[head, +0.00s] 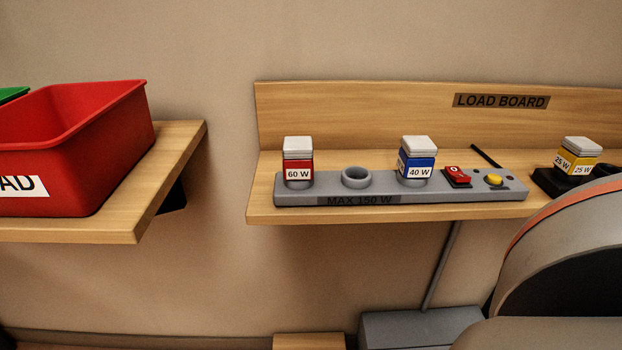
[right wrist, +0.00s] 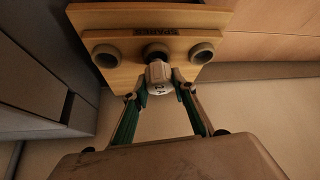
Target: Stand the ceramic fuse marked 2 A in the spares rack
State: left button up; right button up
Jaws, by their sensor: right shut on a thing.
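In the right wrist view the wooden spares rack (right wrist: 120,80) carries a SPARES label and a row of three round holders: left (right wrist: 106,56), middle (right wrist: 155,51) and right (right wrist: 201,53). My right gripper (right wrist: 159,84) is shut on a whitish ceramic fuse (right wrist: 158,73), one green-lined finger on each side. The fuse is in line with the middle holder and covers part of it. I cannot tell whether its far end is inside the holder. Its marking is too small to read surely. The left and right holders look empty. My left gripper is in neither view.
In the head view a load board shelf (head: 262,212) bears a grey strip (head: 345,198) with a 60 W block (head: 298,160), an empty ring (head: 356,177) and a 40 W block (head: 417,160). A red bin (head: 90,150) stands on a left shelf (head: 150,205).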

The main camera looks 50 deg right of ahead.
jog(key=shift+f+b, duration=0.35)
jog(key=shift+f, duration=0.6)
dwell(1.9)
jog(key=o, duration=1.1)
jog(key=shift+o, duration=0.5)
jog(key=o, duration=0.4)
